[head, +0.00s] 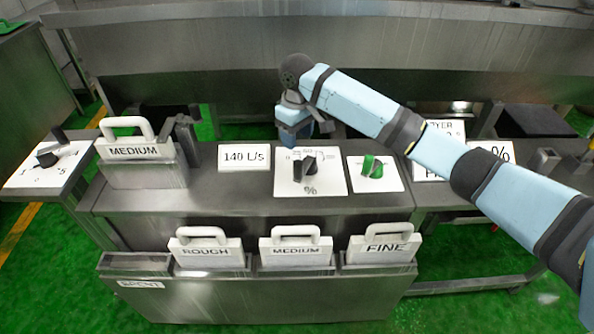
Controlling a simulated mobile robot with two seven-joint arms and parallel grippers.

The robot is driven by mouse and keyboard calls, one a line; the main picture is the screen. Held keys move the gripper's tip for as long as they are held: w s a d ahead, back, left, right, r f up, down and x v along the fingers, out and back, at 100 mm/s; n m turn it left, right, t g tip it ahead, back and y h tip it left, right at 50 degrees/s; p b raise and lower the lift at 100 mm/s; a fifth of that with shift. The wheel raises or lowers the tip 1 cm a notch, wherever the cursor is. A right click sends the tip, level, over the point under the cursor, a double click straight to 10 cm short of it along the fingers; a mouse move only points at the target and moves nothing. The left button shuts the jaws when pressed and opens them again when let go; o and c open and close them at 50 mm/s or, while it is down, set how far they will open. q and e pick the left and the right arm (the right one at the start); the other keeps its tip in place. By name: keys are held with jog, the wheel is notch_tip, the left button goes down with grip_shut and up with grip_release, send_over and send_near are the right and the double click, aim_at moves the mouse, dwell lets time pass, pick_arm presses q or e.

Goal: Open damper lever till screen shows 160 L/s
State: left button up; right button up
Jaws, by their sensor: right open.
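The screen (245,156) is a white panel that reads 140 L/s. Right of it is a white dial plate marked % (334,184), with a black lever (304,167) standing on it; this looks like the damper lever. My right gripper (298,136) is at the far edge of that plate, just behind the lever, pointing down. It is open with nothing seen in it. Its fingertips are small and partly hidden, and I cannot tell whether it touches the lever. My left gripper is not in view.
A green knob (372,166) sits on a white plate right of the lever. A numbered dial with a black knob (47,157) is at far left. Handled plates marked ROUGH (208,252), MEDIUM (296,250) and FINE (382,249) stand in front. Another MEDIUM plate (135,150) stands left.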

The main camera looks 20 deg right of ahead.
aim_at(297, 169)
notch_tip(297, 169, down, 12)
jog(key=shift+f, duration=0.15)
dwell(0.3)
grip_shut()
